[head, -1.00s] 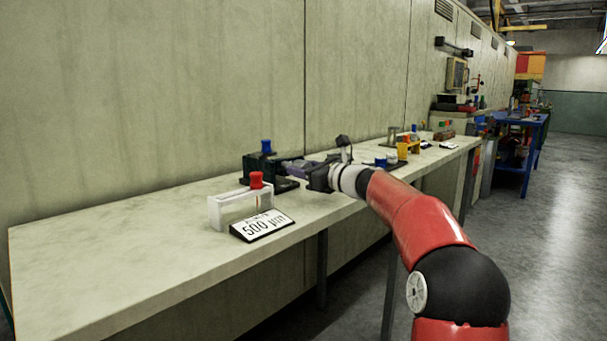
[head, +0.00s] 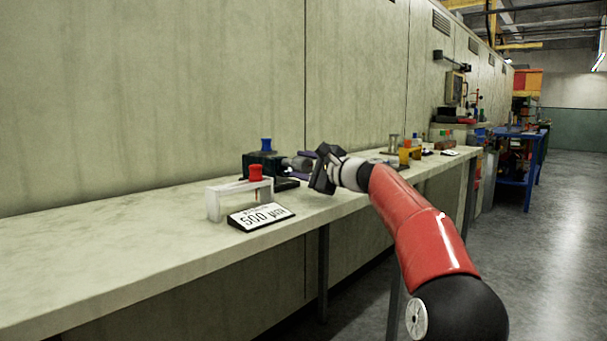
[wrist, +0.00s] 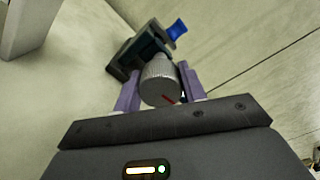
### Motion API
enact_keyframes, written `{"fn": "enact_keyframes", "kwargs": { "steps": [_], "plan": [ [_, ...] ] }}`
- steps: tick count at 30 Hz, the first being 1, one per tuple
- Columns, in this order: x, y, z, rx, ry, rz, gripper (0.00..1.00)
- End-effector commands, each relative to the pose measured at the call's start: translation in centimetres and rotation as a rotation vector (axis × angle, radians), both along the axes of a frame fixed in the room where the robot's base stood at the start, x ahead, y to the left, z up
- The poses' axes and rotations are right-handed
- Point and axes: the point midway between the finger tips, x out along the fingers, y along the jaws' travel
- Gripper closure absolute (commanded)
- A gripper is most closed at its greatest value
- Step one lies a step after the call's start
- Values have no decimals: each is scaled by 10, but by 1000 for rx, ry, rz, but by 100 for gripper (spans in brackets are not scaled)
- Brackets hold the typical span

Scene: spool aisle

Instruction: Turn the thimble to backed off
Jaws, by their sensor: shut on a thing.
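The thimble (wrist: 160,83) is a grey knurled cylinder with a red line on its end face, seen in the wrist view. It sits on a dark block with a blue knob (wrist: 177,29) on top. In the head view the dark block (head: 262,163) stands on the bench, with the blue knob (head: 266,144) upright. My gripper (wrist: 158,88) is shut on the thimble, one purple finger on each side. In the head view my gripper (head: 302,163) reaches the block from the right. The red line slants towards the lower right in the wrist view.
Yellow and other small items (head: 407,155) stand farther right. The left bench is clear.

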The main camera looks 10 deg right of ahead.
Motion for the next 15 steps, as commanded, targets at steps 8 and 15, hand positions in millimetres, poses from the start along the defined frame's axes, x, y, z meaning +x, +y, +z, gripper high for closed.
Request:
{"fn": "enact_keyframes", "kwargs": {
  "steps": [8,15],
  "plan": [
    [0,1,-4,-213,-155,1,82],
    [0,1,-5,-396,-288,2,82]
  ]
}}
